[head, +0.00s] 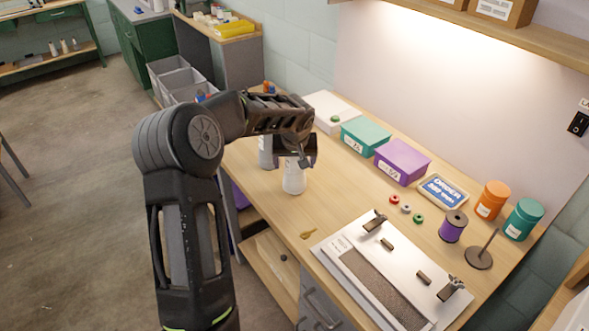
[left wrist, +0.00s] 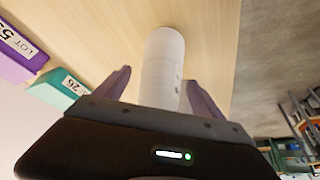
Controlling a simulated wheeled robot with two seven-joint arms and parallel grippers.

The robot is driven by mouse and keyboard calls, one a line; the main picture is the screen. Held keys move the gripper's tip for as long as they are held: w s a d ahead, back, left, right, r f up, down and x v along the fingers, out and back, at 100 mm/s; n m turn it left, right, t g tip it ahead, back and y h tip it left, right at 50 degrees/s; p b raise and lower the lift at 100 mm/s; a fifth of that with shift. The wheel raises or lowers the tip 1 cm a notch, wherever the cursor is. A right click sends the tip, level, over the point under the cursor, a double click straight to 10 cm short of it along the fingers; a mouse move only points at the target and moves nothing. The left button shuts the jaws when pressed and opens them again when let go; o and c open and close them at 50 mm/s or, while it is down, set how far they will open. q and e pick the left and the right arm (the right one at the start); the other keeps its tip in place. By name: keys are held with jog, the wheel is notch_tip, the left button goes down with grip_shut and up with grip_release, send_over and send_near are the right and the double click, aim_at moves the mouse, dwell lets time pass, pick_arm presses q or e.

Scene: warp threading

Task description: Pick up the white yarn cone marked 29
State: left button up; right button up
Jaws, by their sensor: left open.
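A white yarn cone (head: 293,180) stands upright on the wooden table (head: 262,205) near its left edge. It also shows in the left wrist view (left wrist: 163,68), with small dark marks on its side too small to read. My left gripper (head: 297,155) is above and around the cone's upper part. In the left wrist view its two fingers are open, one on each side of the cone, with gaps visible. The cone's top is hidden by the gripper. My right gripper is not in view.
A grey cone (head: 265,153) stands just behind. A teal box (head: 366,136) and a purple box (head: 402,161) line the table's back. A loom board (head: 375,270) with metal clamps lies at the front right, near a purple spool (head: 453,226). Table around the cone's front is mostly clear.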

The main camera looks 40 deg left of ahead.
pick_arm(q)
jog(key=shift+c, duration=0.2)
dwell(0.4)
grip_shut()
dwell(0.7)
